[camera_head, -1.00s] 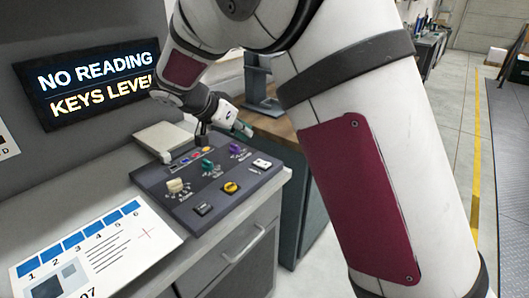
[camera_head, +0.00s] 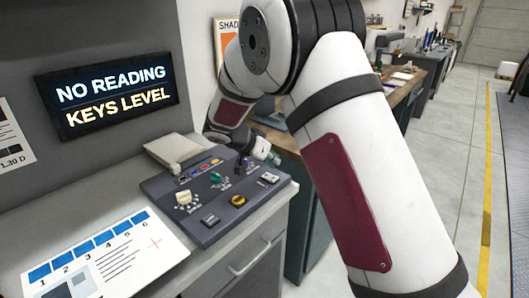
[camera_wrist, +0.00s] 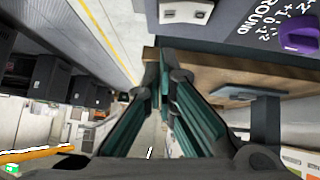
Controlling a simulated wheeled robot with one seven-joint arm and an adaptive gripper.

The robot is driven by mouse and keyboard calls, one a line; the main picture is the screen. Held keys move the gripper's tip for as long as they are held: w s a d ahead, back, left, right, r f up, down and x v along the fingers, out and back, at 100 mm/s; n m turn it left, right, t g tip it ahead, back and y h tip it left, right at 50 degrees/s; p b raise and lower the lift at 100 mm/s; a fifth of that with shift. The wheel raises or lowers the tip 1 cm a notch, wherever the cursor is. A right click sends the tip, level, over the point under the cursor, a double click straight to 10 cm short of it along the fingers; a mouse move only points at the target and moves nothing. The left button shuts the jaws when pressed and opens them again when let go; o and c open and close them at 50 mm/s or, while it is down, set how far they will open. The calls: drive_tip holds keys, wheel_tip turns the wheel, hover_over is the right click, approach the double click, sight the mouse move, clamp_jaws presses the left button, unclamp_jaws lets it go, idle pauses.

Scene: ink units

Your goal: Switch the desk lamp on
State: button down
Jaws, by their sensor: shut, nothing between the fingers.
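No thing that I can be sure is the desk lamp shows.
A lit sign (camera_head: 117,88) reads "NO READING KEYS LEVEL". A printed card (camera_head: 110,255) lies on the counter, left of the panel. A wooden bench (camera_head: 279,138) stands behind, with a grey stand on it (camera_wrist: 262,112). Open floor (camera_head: 440,170) lies to the right.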

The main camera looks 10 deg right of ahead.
sight(270, 178)
drive_tip(key=shift+s+f, duration=0.2)
drive_tip(key=shift+f, duration=1.4)
drive_tip(key=shift+f, duration=0.1)
drive_tip(key=shift+s+d+f+b, duration=0.1)
drive_tip(key=shift+s+f+b, duration=0.05)
drive_tip(key=shift+f+b, duration=0.35)
drive_tip(key=shift+r, duration=0.2)
drive_tip(key=shift+w+a+r+b, duration=0.25)
drive_tip(key=shift+w+a+b, duration=0.2)
drive_tip(key=shift+w, duration=0.15)
drive_tip(key=shift+r, duration=0.1)
